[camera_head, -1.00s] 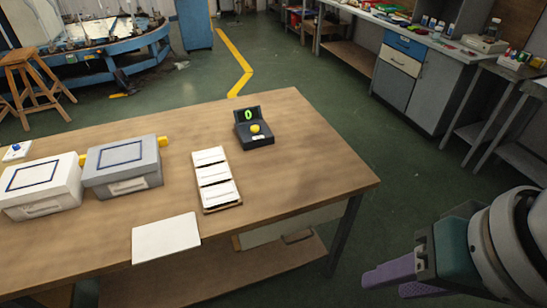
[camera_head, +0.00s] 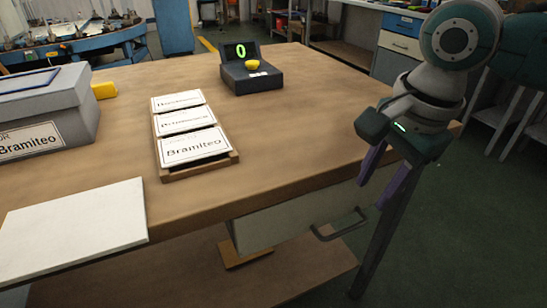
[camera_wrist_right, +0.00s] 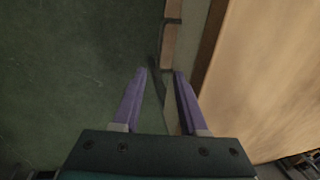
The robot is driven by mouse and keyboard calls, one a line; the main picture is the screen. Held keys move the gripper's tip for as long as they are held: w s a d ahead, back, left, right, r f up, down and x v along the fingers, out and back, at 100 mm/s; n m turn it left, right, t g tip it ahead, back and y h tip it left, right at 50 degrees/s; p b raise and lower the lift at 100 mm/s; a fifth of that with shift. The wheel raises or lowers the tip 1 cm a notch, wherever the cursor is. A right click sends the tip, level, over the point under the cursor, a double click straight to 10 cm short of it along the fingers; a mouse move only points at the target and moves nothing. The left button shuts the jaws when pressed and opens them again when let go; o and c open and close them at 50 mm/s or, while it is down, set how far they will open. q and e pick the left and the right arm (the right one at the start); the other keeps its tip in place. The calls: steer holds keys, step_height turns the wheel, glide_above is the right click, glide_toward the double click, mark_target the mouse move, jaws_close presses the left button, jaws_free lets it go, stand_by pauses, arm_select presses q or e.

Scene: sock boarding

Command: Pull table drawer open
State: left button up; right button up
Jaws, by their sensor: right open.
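The table drawer (camera_head: 285,215) is a pale front under the table's near edge and looks shut. Its dark bar handle (camera_head: 338,230) sticks out near the drawer's right end. My right gripper (camera_head: 374,193) has two purple fingers, open and empty, pointing down beside the table edge, just right of and a little above the handle in the picture. In the right wrist view the open fingers (camera_wrist_right: 160,72) point along the table's side, with the floor to the left. My left gripper is not in view.
The wooden table top (camera_head: 300,130) carries a black device with a green 0 (camera_head: 248,75), a rack of name cards (camera_head: 190,130), a white sheet (camera_head: 75,230) and a grey box (camera_head: 45,115). A dark table leg (camera_head: 375,250) stands beside the drawer. Open floor lies right.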

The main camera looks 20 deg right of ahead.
mark_target(351, 227)
steer(key=f+b, duration=0.1)
steer(key=f, duration=0.2)
steer(key=w+f+b, duration=0.1)
steer(key=f+b, duration=0.1)
steer(key=f, duration=0.1)
steer(key=w+f+b, duration=0.1)
steer(key=f+b, duration=0.1)
steer(key=f, duration=0.2)
steer(key=shift+s, duration=0.1)
jaws_close()
stand_by(1.2)
